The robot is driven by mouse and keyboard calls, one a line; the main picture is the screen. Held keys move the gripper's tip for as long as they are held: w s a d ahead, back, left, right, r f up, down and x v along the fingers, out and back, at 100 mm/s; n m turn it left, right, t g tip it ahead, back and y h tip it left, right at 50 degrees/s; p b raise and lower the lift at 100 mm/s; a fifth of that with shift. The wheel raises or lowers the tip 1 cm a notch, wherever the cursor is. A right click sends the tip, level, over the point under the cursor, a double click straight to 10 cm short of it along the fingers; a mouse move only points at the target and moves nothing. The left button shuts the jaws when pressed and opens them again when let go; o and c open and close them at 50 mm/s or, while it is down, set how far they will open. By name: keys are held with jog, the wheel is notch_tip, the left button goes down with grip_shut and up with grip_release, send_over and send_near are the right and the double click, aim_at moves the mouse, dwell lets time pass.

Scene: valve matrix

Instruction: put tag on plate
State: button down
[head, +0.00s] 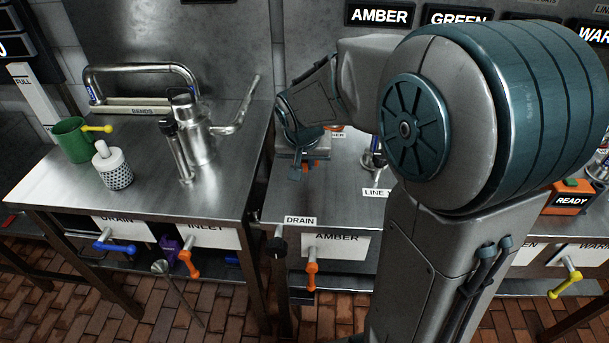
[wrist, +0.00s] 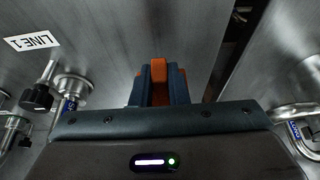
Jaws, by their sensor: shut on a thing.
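My gripper (wrist: 158,85) points down over the bare steel top of the middle bench, with its fingers closed around an orange piece (wrist: 159,70). The orange piece also shows below my gripper in the head view (head: 311,166). Most of it is hidden by the fingers, so I cannot confirm that it is the tag. White lettered plates are in the head view: LINE 1 (head: 377,192) on the bench top, DRAIN (head: 300,221) at its front edge, and AMBER (head: 335,244) below. I cannot tell which is the task's plate.
The left bench (head: 60,190) holds a steel can (head: 195,130), a green mug (head: 72,140) and a perforated cup (head: 113,168). A gap separates the benches. Steel pipe fittings (wrist: 72,88) stand near my gripper. An orange READY box (head: 568,198) is at right. My arm hides much of the middle bench.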

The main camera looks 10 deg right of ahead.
aim_at(304, 187)
jog(key=shift+a+f, duration=0.1)
jog(key=shift+f, duration=1.95)
jog(key=shift+f+b, duration=0.1)
jog(key=shift+b, duration=0.2)
jog(key=shift+f, duration=0.15)
jog(key=c, duration=1.4)
grip_release()
jog(key=shift+r, duration=0.4)
jog(key=p+v, duration=0.2)
jog(key=v, duration=0.9)
jog(key=s+d+f+n+g, duration=0.1)
jog(key=s, duration=0.7)
jog(key=s+d+f+n+y, duration=0.1)
jog(key=s+f+n, duration=0.1)
jog(key=s, duration=0.6)
jog(key=shift+f+n+g, duration=0.3)
jog(key=shift+g, duration=0.1)
